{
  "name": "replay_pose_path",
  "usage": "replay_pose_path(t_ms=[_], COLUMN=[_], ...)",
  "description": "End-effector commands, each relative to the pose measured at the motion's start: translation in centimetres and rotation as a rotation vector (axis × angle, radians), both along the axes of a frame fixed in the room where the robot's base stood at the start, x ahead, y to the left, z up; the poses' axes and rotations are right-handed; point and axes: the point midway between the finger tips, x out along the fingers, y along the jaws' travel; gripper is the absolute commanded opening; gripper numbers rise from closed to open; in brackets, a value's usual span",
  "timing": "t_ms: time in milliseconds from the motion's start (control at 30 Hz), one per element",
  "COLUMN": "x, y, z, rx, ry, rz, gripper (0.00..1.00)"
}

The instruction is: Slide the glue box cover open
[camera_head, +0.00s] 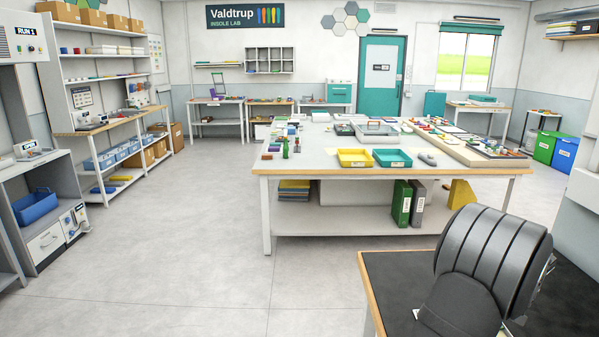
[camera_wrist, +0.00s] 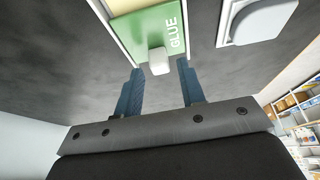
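In the wrist view, the glue box (camera_wrist: 104,14) has a green cover (camera_wrist: 147,31) lettered GLUE, with a small white knob (camera_wrist: 158,62) near the cover's close edge. A pale yellowish strip shows beyond the green part; I cannot tell whether it is the box's inside. My gripper (camera_wrist: 159,68) is open, its two blue fingers apart. The knob appears between the fingertips, with a gap on each side and no visible contact. I cannot make out the glue box or my gripper in the head view.
A pale rounded block (camera_wrist: 262,20) lies right of the glue box on the dark surface (camera_wrist: 60,60). In the head view, a wood-edged bench with a black top (camera_head: 395,285) is at the lower right, partly hidden by a large dark ribbed shape. A white worktable (camera_head: 300,160) stands beyond.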

Motion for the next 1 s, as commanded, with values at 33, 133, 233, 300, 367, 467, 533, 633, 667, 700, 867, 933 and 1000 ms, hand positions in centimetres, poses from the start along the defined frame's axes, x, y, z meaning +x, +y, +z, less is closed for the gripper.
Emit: replay_pose_path(t_ms=[33, 133, 233, 300, 367, 467, 533, 633, 667, 700, 867, 933, 1000], x=[0.0, 0.0, 0.0, 0.0, 0.0, 0.0, 0.0, 0.0, 0.0, 0.0, 0.0, 0.0, 0.0], y=[0.0, 0.0, 0.0, 0.0, 0.0, 0.0, 0.0, 0.0, 0.0, 0.0, 0.0, 0.0, 0.0], z=[-0.2, -0.4, -0.6, -0.8, -0.9, -1.2, -1.4, -1.6, -1.7, -1.8, -2.0, -2.0, -1.9], rx=[0.0, 0.0, 0.0, -0.001, -0.001, -0.001, -0.001, 0.0, 0.0, 0.0, 0.0, -0.001, -0.001], ry=[0.0, 0.0, 0.0, 0.0, 0.0, 0.0, 0.0, 0.0, 0.0, 0.0, 0.0, 0.0, 0.0], rz=[0.0, 0.0, 0.0, 0.0, 0.0, 0.0, 0.0, 0.0, 0.0, 0.0, 0.0, 0.0, 0.0], gripper=[0.36, 0.36, 0.36, 0.36, 0.36, 0.36, 0.36, 0.36, 0.36, 0.36, 0.36, 0.36, 0.36])
